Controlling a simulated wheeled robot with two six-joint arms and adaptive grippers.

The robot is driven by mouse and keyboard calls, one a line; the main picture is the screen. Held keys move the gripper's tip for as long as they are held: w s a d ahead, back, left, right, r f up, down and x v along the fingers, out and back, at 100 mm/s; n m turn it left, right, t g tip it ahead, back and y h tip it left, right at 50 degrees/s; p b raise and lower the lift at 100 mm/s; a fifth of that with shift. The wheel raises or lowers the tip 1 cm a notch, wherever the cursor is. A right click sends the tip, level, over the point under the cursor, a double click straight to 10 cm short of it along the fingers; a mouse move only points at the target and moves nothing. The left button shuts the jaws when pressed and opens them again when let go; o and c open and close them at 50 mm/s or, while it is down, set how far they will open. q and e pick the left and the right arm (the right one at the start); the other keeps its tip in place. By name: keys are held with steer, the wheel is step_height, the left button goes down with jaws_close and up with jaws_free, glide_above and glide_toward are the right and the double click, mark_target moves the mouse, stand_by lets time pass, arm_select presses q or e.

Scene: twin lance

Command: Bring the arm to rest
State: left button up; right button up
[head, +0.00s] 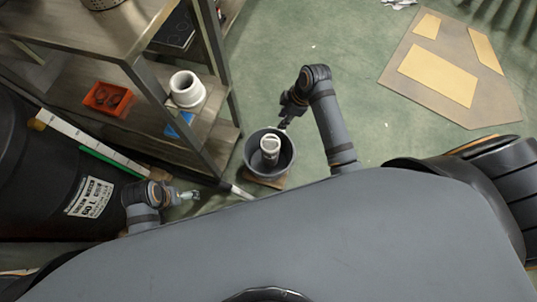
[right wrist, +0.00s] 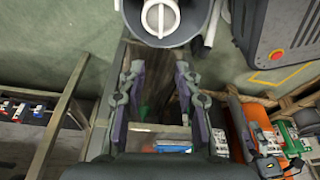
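My right arm reaches up and bends over, and its gripper (head: 285,123) hangs near the upper right rim of a dark grey bucket (head: 249,163). In the right wrist view the fingers of this gripper (right wrist: 160,92) are spread wide with nothing between them. The bucket (right wrist: 196,20) shows at the top edge there, beyond the fingertips. A white fitting (head: 270,146) stands inside the bucket; its round end with a bar (right wrist: 160,18) also shows in the right wrist view. My left gripper (head: 189,196) is low at the left, beside the black barrel; its fingers are too small to read.
A metal shelf unit (head: 150,85) stands at the left with a red bin (head: 108,98) and a white pipe piece (head: 187,90). A black labelled barrel (head: 45,190) is at the far left. A flat board (head: 450,65) lies at the upper right. Green floor (head: 350,40) is open between.

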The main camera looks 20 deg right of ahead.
stand_by(0.6)
arm_select(q)
steer(key=s+a+f+p, duration=0.2)
steer(key=s+p, duration=0.6)
steer(key=p, duration=0.5)
steer(key=s+a+f+p, duration=0.3)
steer(key=s+p, duration=0.6)
steer(key=p, duration=0.5)
steer(key=shift+s+a+f+y, duration=0.15)
steer(key=shift+s+a+y, duration=0.05)
steer(key=shift+y, duration=0.2)
arm_select(e)
steer(key=s+d+f+m+h, duration=0.1)
steer(key=s+d+f+m, duration=0.2)
steer(key=s, duration=0.8)
steer(key=s+d+f+m+h, duration=0.1)
steer(key=s+d+f+m, duration=0.2)
steer(key=s, duration=0.8)
steer(key=s+d+f+m+h, duration=0.2)
steer(key=s+d+m, duration=0.3)
steer(key=s, duration=0.6)
steer(key=shift+s+f+m, duration=0.2)
steer(key=shift+f+m, duration=0.7)
steer(key=shift+m, duration=0.2)
